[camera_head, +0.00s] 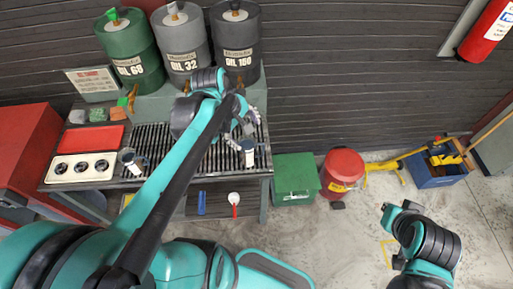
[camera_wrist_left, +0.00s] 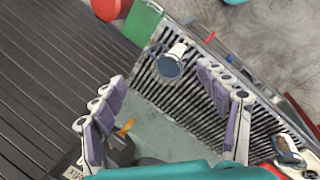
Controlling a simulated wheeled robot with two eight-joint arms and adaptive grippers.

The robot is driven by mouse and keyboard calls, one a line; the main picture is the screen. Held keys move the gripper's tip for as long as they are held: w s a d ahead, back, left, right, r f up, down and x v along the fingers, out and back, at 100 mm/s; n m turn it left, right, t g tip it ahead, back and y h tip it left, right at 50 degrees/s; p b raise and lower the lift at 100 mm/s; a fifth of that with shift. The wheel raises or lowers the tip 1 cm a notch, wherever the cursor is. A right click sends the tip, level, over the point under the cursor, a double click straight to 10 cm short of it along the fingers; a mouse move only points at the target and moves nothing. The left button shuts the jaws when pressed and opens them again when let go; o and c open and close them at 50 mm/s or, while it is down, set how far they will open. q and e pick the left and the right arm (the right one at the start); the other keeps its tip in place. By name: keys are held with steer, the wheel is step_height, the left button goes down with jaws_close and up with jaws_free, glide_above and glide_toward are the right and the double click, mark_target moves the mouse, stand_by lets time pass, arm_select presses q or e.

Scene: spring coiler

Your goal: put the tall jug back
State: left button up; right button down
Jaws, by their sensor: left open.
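A pale jug with a dark blue-grey opening (camera_head: 248,152) stands on the slatted grate, near its right end. In the left wrist view the same jug (camera_wrist_left: 170,66) shows ahead, between the fingers but beyond them. A second grey jug (camera_head: 131,160) is at the grate's left end; it also shows at lower right in the left wrist view (camera_wrist_left: 290,157). I cannot tell which is the taller. My left gripper (camera_head: 244,124) is open and empty above the grate, just behind the right jug. Of my right arm only links show.
Drums stand behind the grate: green (camera_head: 130,48), grey (camera_head: 184,45) and dark (camera_head: 237,45). A control panel with knobs (camera_head: 82,168) is at left. A green box (camera_head: 296,180) and red bin (camera_head: 342,172) stand right of the bench. A shelf lies below the grate.

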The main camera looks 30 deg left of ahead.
arm_select(q)
steer(key=s+d+m+t+y, duration=0.1)
steer(key=s+d+m+t, duration=0.2)
steer(key=m, duration=1.2)
steer(key=s+d, duration=0.3)
steer(key=d, duration=0.2)
steer(key=shift+r+t+y, duration=0.3)
steer(key=shift+r+t, duration=0.1)
steer(key=shift+f, duration=0.1)
step_height(320, 180, down, 6)
steer(key=b, duration=0.6)
